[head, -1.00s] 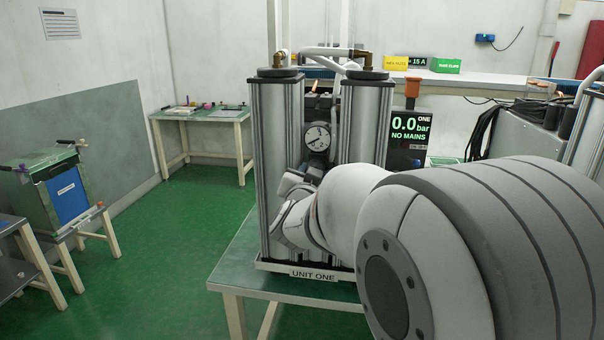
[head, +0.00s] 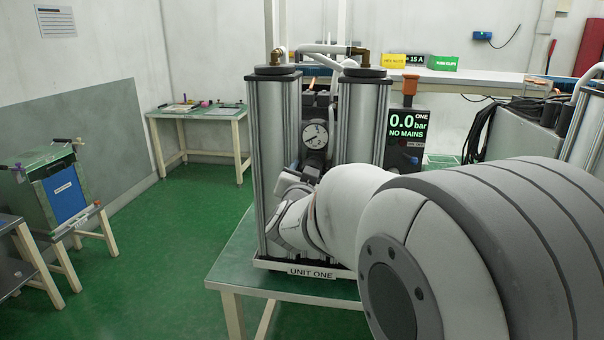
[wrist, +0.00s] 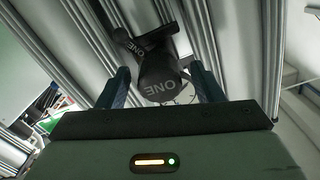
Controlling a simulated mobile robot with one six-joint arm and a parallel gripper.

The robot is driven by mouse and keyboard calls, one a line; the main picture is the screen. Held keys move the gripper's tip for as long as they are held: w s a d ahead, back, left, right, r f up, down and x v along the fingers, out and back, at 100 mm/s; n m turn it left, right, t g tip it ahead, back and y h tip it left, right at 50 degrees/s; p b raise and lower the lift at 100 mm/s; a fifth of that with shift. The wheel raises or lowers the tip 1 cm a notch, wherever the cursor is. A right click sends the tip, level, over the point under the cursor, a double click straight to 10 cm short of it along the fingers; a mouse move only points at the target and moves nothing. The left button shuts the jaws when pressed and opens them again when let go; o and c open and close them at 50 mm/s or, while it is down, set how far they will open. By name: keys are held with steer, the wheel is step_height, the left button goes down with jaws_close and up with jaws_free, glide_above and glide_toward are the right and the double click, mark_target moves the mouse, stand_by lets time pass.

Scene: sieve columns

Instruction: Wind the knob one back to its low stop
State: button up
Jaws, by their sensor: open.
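The black knob (wrist: 158,84) marked ONE, its lettering upside down in the wrist view, sits between the two blue fingers of my gripper (wrist: 160,76). The fingers are open, one on each side of it. I cannot tell whether either finger touches it. A second black part (wrist: 150,45) marked ONE lies just behind the knob. In the head view my arm hides the knob. Unit one (head: 275,160) stands on a green-topped table, with a round gauge (head: 315,135) between its columns. Its display (head: 406,130) reads 0.0 bar, NO MAINS.
Metal columns (wrist: 272,60) flank the knob in the wrist view. The unit's table (head: 235,262) has bare space at its front left. A small bench (head: 200,113) stands behind, and a blue-fronted box (head: 64,190) stands at left. Green floor between them is clear.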

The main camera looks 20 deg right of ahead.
steer(key=v, duration=0.7)
steer(key=shift+s+a, duration=0.1)
steer(key=s+a+f+n+g+y+p, duration=0.1)
steer(key=a+f+n+g+y, duration=0.1)
steer(key=a+f+n+y, duration=0.25)
steer(key=s+a+f+n+g+y+p, duration=0.1)
steer(key=a+n+y+p, duration=0.15)
steer(key=a+y, duration=0.4)
steer(key=s+f+n+g, duration=0.1)
steer(key=s+f+g, duration=0.1)
steer(key=s, duration=0.3)
steer(key=s+f+n+g+p, duration=0.1)
steer(key=s+f+g, duration=0.1)
steer(key=s+g, duration=0.2)
steer(key=s+f+n+g+h, duration=0.1)
steer(key=s+f+g, duration=0.1)
steer(key=s, duration=0.5)
steer(key=shift+s+g, duration=0.4)
steer(key=shift+g, duration=0.3)
